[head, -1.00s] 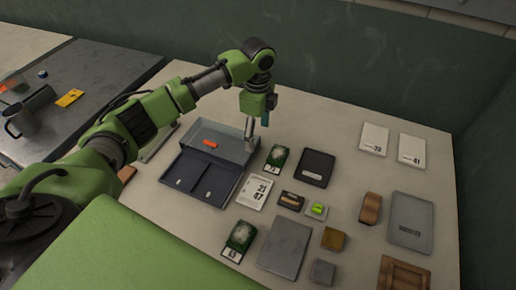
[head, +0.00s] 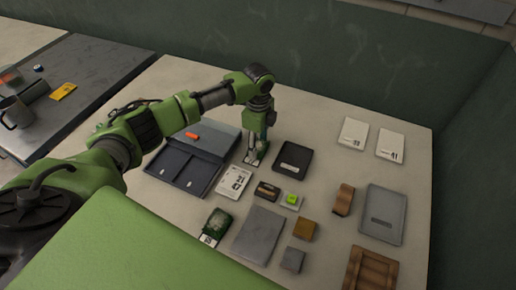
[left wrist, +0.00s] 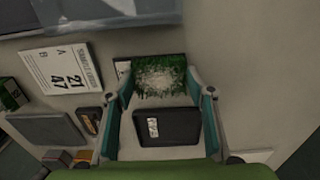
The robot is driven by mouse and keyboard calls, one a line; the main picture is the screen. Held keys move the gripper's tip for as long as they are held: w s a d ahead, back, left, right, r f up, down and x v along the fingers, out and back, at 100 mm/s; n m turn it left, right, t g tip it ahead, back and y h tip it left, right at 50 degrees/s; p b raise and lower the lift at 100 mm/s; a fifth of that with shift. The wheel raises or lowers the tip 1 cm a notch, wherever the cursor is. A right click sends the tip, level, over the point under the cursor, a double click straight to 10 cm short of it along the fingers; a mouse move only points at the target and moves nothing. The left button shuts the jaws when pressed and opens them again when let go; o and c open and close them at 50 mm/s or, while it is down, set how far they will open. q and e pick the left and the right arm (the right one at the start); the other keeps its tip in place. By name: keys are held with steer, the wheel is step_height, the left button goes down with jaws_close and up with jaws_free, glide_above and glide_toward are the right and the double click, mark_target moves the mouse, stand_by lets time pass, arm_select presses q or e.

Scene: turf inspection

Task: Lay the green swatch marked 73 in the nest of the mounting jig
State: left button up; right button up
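A green turf swatch (left wrist: 160,77) lies between the fingers of my left gripper (left wrist: 160,82) in the left wrist view; its number is hidden there. In the head view my left gripper (head: 254,158) is down at the table over this swatch, which it mostly hides. The fingers stand apart on either side of it. A second green swatch (head: 216,225) with a white tag lies nearer the front. A dark plate with a pale label (head: 292,157) lies just right of the gripper and also shows in the left wrist view (left wrist: 167,127). I cannot tell which item is the mounting jig.
A two-compartment grey tray (head: 183,168) stands left of the gripper, beside a white numbered card (head: 233,182). The table's back is clear.

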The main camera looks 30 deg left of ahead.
mark_target(259, 145)
arm_select(q)
steer(key=shift+c, duration=0.3)
steer(key=shift+r, duration=0.15)
steer(key=shift+r+b, duration=0.3)
step_height(259, 145, up, 2)
steer(key=shift+w+r+b, duration=0.1)
steer(key=shift+b, duration=0.5)
steer(key=s+a+r+b, duration=0.2)
steer(key=s+a+r, duration=0.2)
steer(key=s+r, duration=0.6)
steer(key=s, duration=0.3)
steer(key=shift+s, duration=0.3)
